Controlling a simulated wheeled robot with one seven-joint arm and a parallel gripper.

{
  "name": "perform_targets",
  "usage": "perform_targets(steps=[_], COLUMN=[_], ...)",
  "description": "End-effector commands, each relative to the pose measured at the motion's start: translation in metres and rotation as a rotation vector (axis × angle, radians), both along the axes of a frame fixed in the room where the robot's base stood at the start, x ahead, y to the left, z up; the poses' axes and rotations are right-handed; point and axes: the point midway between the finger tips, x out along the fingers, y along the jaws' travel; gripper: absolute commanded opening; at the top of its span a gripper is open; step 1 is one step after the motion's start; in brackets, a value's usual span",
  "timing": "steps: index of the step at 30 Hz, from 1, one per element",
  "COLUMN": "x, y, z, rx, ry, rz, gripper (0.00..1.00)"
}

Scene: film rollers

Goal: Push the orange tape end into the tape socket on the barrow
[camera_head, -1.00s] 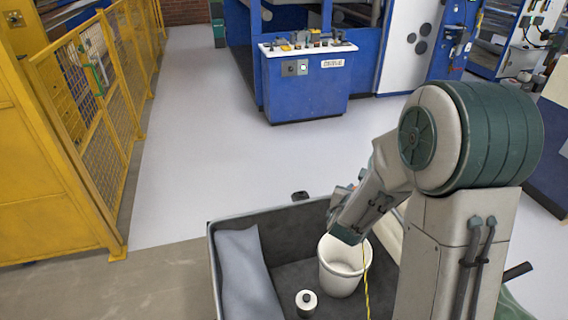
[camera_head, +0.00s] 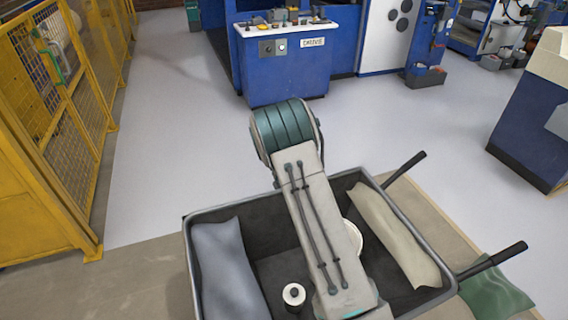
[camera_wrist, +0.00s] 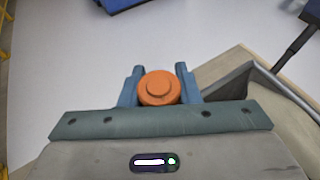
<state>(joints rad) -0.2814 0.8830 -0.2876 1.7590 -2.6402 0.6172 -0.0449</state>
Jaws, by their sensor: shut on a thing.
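The orange tape end (camera_wrist: 158,88) shows in the wrist view as a round orange piece with a raised centre. My gripper (camera_wrist: 159,74) is shut on it, with one blue finger on each side. In the head view my arm hides the gripper and the tape end. The barrow (camera_head: 208,212) is a dark grey tub with two black handles. Its rim and a pale sack also show at the right of the wrist view. I cannot make out the tape socket for sure. A small white cylinder with a dark top (camera_head: 294,295) stands in the tub.
A blue-grey sack (camera_head: 225,270) lies along the tub's left side and a beige sack (camera_head: 398,235) along its right. My arm mostly covers a white bucket (camera_head: 353,238). Yellow fencing (camera_head: 70,90) stands left and a blue control desk (camera_head: 285,70) behind. The floor between is clear.

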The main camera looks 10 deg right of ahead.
Motion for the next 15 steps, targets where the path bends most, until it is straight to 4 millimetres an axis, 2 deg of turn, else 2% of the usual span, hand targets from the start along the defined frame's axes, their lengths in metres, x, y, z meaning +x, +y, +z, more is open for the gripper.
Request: perform_targets(steps=[1,6,9,15], x=[0.016,0.059,0.077,0.096], y=[0.000,0.003,0.010,0.020], z=[-0.024,-0.068,-0.088,-0.107], rx=[-0.006,-0.005,-0.003,0.002], ry=[0.002,0.002,0.001,0.000], rz=[0.011,0.053,0.081,0.116], gripper=[0.00,0.00,0.00,0.00])
